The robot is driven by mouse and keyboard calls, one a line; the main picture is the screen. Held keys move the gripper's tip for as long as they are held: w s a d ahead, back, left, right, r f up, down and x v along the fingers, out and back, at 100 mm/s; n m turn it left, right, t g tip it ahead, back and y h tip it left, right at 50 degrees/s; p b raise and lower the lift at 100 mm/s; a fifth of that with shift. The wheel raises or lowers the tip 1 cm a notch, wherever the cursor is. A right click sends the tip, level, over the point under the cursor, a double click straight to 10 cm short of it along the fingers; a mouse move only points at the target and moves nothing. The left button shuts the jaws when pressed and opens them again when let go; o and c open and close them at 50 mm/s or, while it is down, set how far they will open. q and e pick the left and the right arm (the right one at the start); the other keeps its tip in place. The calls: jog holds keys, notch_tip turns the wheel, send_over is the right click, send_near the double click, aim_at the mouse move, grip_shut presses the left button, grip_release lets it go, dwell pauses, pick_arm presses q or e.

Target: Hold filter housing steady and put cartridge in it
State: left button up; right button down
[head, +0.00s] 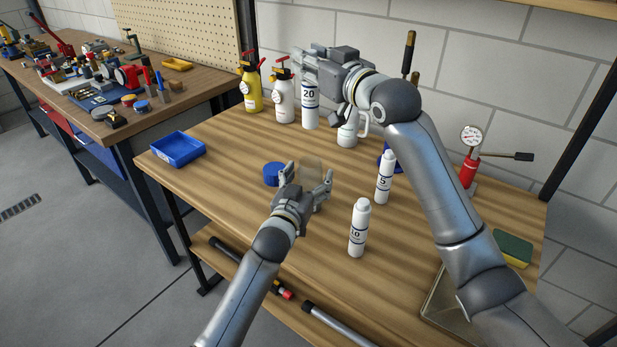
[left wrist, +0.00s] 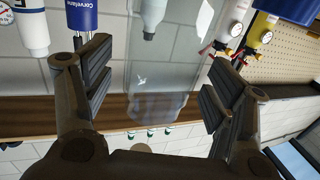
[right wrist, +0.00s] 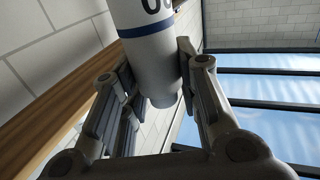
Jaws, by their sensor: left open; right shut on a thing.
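A clear, see-through filter housing (head: 311,171) stands on the bench. It also shows between the fingers in the left wrist view (left wrist: 165,80). My left gripper (head: 307,187) is open, with a finger on either side of the housing. My right gripper (head: 308,68) is shut on the top end of a white cartridge marked 20 (head: 310,108). The cartridge hangs upright below it, and its blue band and narrow end show in the right wrist view (right wrist: 150,60). I cannot tell whether its bottom touches the bench.
A blue cap (head: 273,174) lies beside my left gripper. White cartridges marked 5 (head: 384,180) and 10 (head: 358,230) stand to the right. Yellow (head: 251,92) and white (head: 284,98) sprayers and a white jug (head: 348,134) stand at the back. A blue tray (head: 178,149) sits at left.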

aim_at(315, 124)
pick_arm(q)
jog(key=c, duration=1.3)
jog(key=shift+o, duration=0.2)
pick_arm(e)
jog(key=shift+f, duration=6.5)
jog(key=c, duration=1)
grip_release()
jog(key=v, duration=1.2)
